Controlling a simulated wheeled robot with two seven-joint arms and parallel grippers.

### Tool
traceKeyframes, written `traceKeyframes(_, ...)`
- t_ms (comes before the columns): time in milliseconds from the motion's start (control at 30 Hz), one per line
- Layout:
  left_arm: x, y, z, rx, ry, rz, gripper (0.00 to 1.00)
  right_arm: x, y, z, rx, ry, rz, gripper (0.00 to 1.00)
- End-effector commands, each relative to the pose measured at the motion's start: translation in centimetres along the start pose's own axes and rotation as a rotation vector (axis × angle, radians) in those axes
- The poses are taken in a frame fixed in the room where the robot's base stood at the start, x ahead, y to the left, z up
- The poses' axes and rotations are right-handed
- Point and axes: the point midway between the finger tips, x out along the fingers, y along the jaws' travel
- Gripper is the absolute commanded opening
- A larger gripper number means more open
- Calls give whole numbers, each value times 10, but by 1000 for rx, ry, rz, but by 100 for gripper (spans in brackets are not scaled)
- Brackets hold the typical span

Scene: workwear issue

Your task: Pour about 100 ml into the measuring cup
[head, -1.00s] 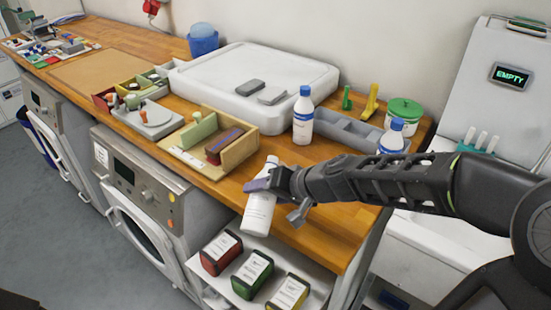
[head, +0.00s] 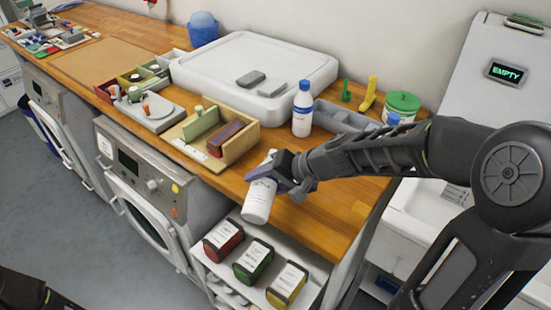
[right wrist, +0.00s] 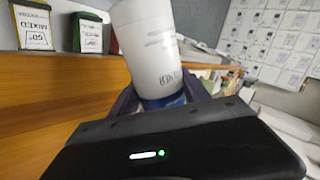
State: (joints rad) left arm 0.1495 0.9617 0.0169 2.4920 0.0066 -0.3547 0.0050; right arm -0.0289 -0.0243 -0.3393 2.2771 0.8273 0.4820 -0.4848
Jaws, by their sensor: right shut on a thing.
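My right gripper (head: 283,180) is shut on a white bottle (head: 257,203) and holds it, tilted, by the front edge of the wooden worktop. In the right wrist view, the held bottle (right wrist: 148,45) has grey print and a blue part (right wrist: 163,101) down at the jaws. A second white bottle (head: 302,112) with a blue cap stands upright on the worktop, apart from the gripper. I cannot make out a measuring cup in either view. My left gripper does not show.
A white scale-like platform (head: 255,58) and a wooden sorting box (head: 247,140) stand on the worktop (head: 330,195). A grey divided tray (head: 345,118) and a green-lidded tub (head: 403,103) stand at the back right. Red, green and yellow containers (head: 253,262) sit on a shelf below.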

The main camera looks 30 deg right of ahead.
Motion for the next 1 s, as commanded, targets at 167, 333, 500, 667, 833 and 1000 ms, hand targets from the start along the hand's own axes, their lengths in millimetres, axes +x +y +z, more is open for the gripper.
traceKeyframes(167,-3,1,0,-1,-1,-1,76,-2,-2,-2,12,-9,0,0)
traceKeyframes(333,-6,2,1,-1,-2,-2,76,-2,-3,-2,22,-21,0,0)
traceKeyframes(500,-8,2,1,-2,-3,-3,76,-3,-3,-3,32,-30,0,0)
traceKeyframes(667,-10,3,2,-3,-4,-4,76,-4,-4,-4,41,-39,-1,0)
traceKeyframes(833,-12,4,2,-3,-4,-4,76,-5,-5,-4,52,-49,0,0)
traceKeyframes(1000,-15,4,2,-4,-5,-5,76,-6,-6,-4,61,-59,0,0)
